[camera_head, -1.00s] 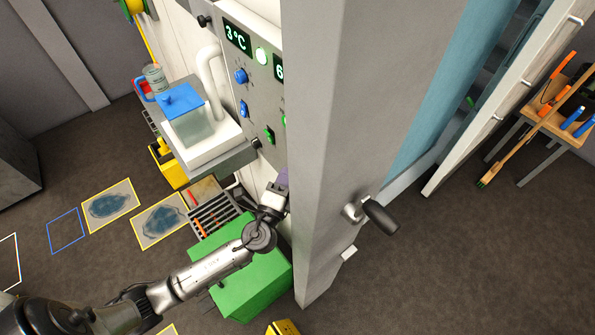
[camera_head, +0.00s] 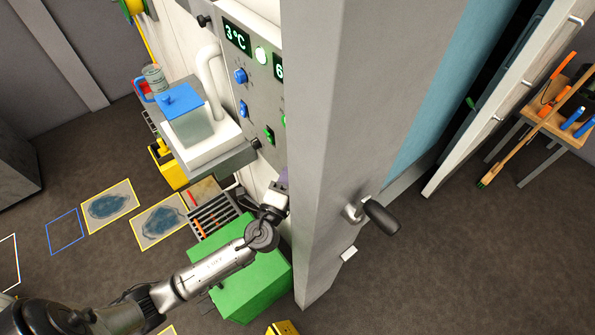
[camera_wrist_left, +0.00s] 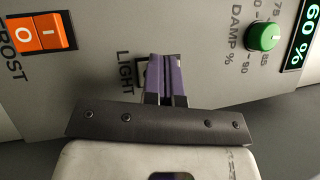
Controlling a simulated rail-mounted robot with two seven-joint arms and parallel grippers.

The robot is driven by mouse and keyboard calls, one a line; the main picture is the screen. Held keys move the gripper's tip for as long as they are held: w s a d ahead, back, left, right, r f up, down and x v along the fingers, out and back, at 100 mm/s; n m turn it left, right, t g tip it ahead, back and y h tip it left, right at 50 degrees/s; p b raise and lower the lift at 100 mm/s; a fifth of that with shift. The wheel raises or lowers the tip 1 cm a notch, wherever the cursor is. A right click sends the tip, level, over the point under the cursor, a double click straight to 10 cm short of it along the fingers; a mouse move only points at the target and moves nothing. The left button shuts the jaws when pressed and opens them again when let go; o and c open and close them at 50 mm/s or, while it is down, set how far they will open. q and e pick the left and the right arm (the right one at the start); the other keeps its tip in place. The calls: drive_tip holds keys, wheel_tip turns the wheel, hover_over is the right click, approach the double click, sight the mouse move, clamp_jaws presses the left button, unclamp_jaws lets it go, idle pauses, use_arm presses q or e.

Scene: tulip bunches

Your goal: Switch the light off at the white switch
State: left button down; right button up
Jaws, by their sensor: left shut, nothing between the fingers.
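My left gripper (camera_head: 283,180) is at the grey control panel (camera_head: 262,92), close to the edge of the big grey wall. In the left wrist view its purple fingers (camera_wrist_left: 166,72) are shut with nothing between them. They are right in front of the panel beside the word LIGHT (camera_wrist_left: 125,72). The white switch is mostly or wholly hidden behind the fingers, so its position cannot be read. Whether the fingertips touch it cannot be told. The gap behind the half-open door (camera_head: 490,95) is dark. My right gripper is not in view.
In the wrist view an orange rocker switch (camera_wrist_left: 38,33) is left of the fingers and a green knob (camera_wrist_left: 262,37) right. A green box (camera_head: 250,285) stands below my arm. A black door handle (camera_head: 381,216) sticks out from the wall's end.

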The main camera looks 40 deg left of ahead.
use_arm(q)
drive_tip(key=shift+s, duration=0.15)
drive_tip(key=shift+s+a+r, duration=0.25)
drive_tip(key=shift+s+r, duration=0.05)
drive_tip(key=shift+s, duration=0.35)
drive_tip(key=shift+s+a+r+p, duration=0.2)
drive_tip(key=shift+s+r, duration=0.1)
drive_tip(key=shift+s, duration=0.45)
drive_tip(key=shift+s+a+r+p, duration=0.25)
drive_tip(key=shift+s+r, duration=0.1)
drive_tip(key=shift+s, duration=0.35)
drive_tip(key=shift+s+a+r+p, duration=0.2)
drive_tip(key=shift+s+r, duration=0.1)
drive_tip(key=shift+s, duration=0.45)
